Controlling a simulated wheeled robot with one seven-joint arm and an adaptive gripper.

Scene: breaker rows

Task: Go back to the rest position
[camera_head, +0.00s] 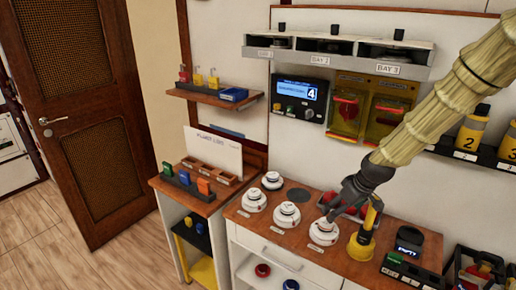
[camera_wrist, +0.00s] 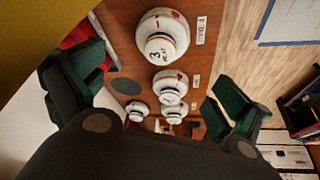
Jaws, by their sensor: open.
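My gripper (camera_head: 338,207) is at the end of my arm, which reaches in from the upper right over the wooden counter (camera_head: 258,223). In the wrist view my gripper (camera_wrist: 155,88) has its two dark-green-padded fingers wide apart, with nothing held between them. White round units stand on the counter below and beside it. The nearest unit (camera_head: 323,232) is just below the gripper; a unit marked 3 (camera_wrist: 162,36) shows large in the wrist view. The exact gap between fingers and units cannot be told.
A yellow-based plunger-like tool (camera_head: 361,245) and a black device (camera_head: 408,240) stand right of the gripper. Red items lie behind it. A bay shelf (camera_head: 338,52), a display box (camera_head: 299,99) and yellow lockout boxes are on the wall. Open floor (camera_head: 100,262) lies left.

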